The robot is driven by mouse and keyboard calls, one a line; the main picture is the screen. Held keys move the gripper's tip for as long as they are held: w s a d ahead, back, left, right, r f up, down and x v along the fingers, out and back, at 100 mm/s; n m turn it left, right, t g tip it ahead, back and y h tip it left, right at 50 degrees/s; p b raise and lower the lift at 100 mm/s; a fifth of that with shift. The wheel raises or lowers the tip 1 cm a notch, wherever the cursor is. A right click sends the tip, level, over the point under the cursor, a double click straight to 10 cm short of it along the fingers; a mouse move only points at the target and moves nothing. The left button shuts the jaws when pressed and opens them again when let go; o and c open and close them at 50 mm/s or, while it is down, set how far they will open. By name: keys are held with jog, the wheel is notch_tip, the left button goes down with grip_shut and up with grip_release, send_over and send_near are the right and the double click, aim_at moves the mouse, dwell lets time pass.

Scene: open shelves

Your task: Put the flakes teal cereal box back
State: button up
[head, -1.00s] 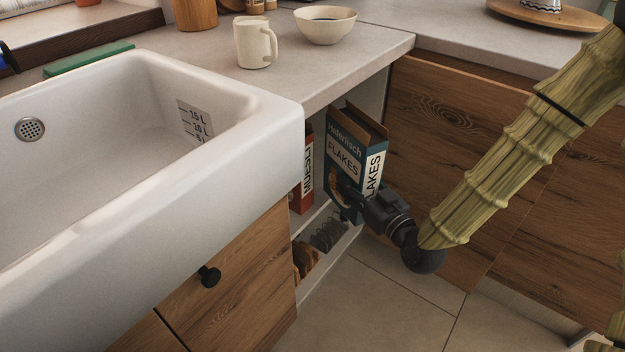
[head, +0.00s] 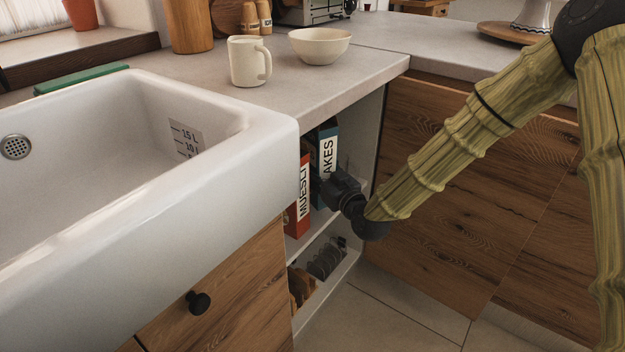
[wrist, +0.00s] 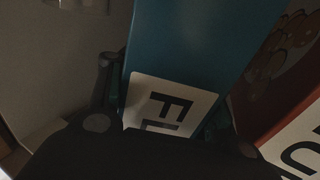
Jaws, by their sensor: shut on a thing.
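The teal flakes cereal box (head: 326,146) stands upright inside the open shelf under the counter, to the right of the red muesli box (head: 302,192). Its narrow lettered side faces out. My gripper (head: 338,188) is at the lower front of the teal box and shut on it, its fingers partly hidden. In the wrist view the teal box (wrist: 190,50) fills the middle, with its white label close to the gripper (wrist: 165,125). The red box (wrist: 275,85) shows at the right there. Whether the teal box touches the shelf board is hidden.
The shelf's pale side wall (head: 368,135) is close on the right. A lower shelf holds a wire rack (head: 325,262) and brown items. The counter edge (head: 350,90) overhangs the opening. A mug (head: 248,62) and a bowl (head: 320,46) stand on the counter.

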jog(key=shift+x, duration=1.1)
jog(key=shift+f+b, duration=0.95)
jog(key=shift+f, duration=0.7)
jog(key=shift+f, duration=0.2)
jog(key=o, duration=1)
jog(key=shift+o, duration=0.2)
jog(key=shift+s+r, duration=0.1)
jog(key=shift+r, duration=0.1)
jog(key=shift+s+d, duration=0.25)
jog(key=shift+s, duration=0.1)
jog(key=p+v, duration=0.2)
jog(key=v, duration=0.9)
jog(key=shift+p, duration=0.35)
